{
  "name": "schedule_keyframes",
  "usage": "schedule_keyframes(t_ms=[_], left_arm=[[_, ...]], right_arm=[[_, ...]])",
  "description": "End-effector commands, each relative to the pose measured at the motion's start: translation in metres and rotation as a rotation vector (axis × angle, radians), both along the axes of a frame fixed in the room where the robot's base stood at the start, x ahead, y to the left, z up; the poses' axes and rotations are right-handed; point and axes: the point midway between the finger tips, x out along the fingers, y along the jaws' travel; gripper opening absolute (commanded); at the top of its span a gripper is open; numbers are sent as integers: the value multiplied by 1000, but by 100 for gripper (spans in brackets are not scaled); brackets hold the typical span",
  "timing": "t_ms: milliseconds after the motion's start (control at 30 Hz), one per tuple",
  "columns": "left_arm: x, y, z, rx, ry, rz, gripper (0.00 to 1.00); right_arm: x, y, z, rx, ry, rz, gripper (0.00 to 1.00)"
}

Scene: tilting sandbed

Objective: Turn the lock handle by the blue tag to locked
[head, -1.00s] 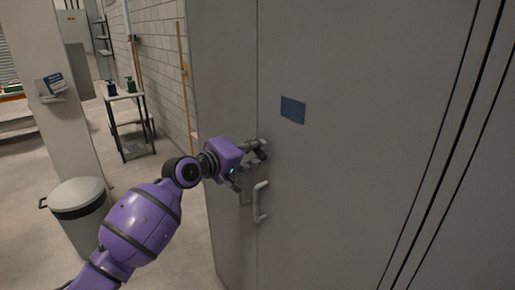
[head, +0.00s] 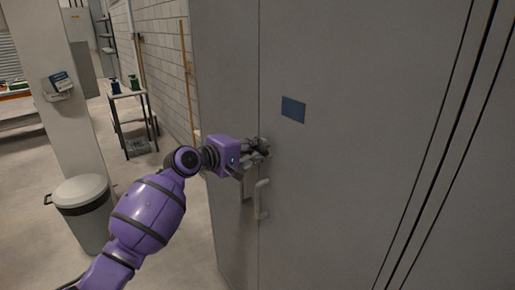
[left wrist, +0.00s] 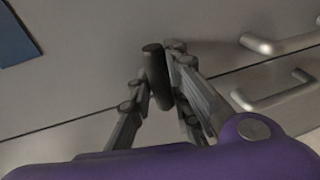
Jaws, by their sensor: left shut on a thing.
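The blue tag (head: 293,109) is fixed flat on the grey cabinet door. It also shows at the upper left corner of the left wrist view (left wrist: 16,38). The lock handle (left wrist: 157,75) is a short dark bar between my fingers in the left wrist view, near the door seam. In the head view my fingers hide most of it. My left gripper (head: 262,148) is shut on the lock handle, left of and below the tag. Which way the handle points relative to locked cannot be told. My right gripper is not in view.
Two grey pull handles, one on each door (head: 262,200) (head: 245,188), stand out just below my left gripper, close to it. A bin (head: 82,208) and a small table (head: 128,97) stand to the left. The door face on the right is clear.

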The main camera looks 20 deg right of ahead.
Motion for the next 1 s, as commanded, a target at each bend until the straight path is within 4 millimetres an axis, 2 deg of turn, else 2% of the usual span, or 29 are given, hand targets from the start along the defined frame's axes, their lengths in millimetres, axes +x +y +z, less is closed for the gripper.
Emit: schedule_keyframes(t_ms=[67,100,233,533,633,767,1000], left_arm=[[0,0,-3,3,4,-1,0],[0,0,-3,3,4,-1,20],[0,0,-3,3,4,0,36],[0,1,-1,1,0,0,36],[-3,7,0,2,1,1,36],[-12,25,3,3,-1,2,36],[-35,70,14,2,0,2,36]], right_arm=[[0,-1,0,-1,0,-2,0],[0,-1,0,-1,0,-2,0],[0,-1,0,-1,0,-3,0],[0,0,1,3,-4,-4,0],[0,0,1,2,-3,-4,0],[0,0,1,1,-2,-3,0],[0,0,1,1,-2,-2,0]])
